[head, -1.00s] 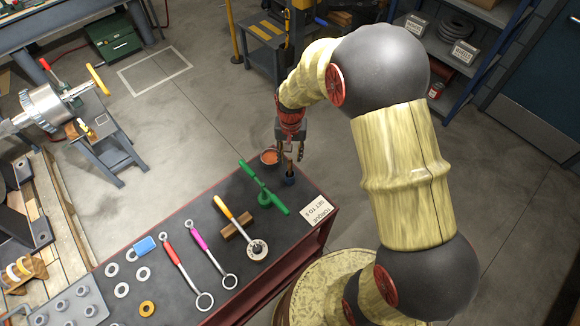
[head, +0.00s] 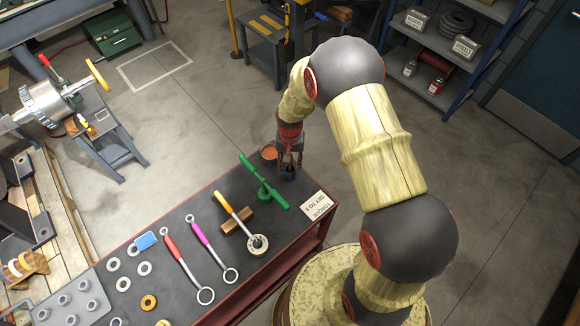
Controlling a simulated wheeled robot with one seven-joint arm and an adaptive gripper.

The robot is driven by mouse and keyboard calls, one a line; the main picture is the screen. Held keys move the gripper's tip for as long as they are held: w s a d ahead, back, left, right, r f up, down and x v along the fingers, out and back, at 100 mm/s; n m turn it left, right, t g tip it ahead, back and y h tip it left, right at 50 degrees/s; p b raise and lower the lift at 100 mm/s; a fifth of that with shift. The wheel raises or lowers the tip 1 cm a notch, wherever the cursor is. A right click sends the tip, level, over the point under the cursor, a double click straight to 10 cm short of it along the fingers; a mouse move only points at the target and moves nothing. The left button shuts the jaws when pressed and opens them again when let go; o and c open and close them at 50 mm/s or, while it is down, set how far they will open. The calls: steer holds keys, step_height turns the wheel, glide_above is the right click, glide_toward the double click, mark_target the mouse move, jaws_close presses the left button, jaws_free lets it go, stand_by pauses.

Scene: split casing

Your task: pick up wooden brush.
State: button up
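My gripper (head: 290,158) points down at the far right end of the bench, over a small dark blue cup (head: 288,174). The wooden brush stood upright in this cup in the earlier view. Now its handle is mostly hidden between and behind my fingers, which are around or right beside it. The fingers are too small and dark to tell whether they are apart or closed on the handle.
An orange-filled bowl (head: 269,152) stands close left of my gripper. A torque sign (head: 316,207) is at the right edge. Wrenches (head: 187,264), washers and a wooden block (head: 237,222) fill the nearer bench (head: 262,279).

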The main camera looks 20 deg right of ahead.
steer(key=shift+c, duration=0.4)
steer(key=c, duration=0.8)
jaws_close()
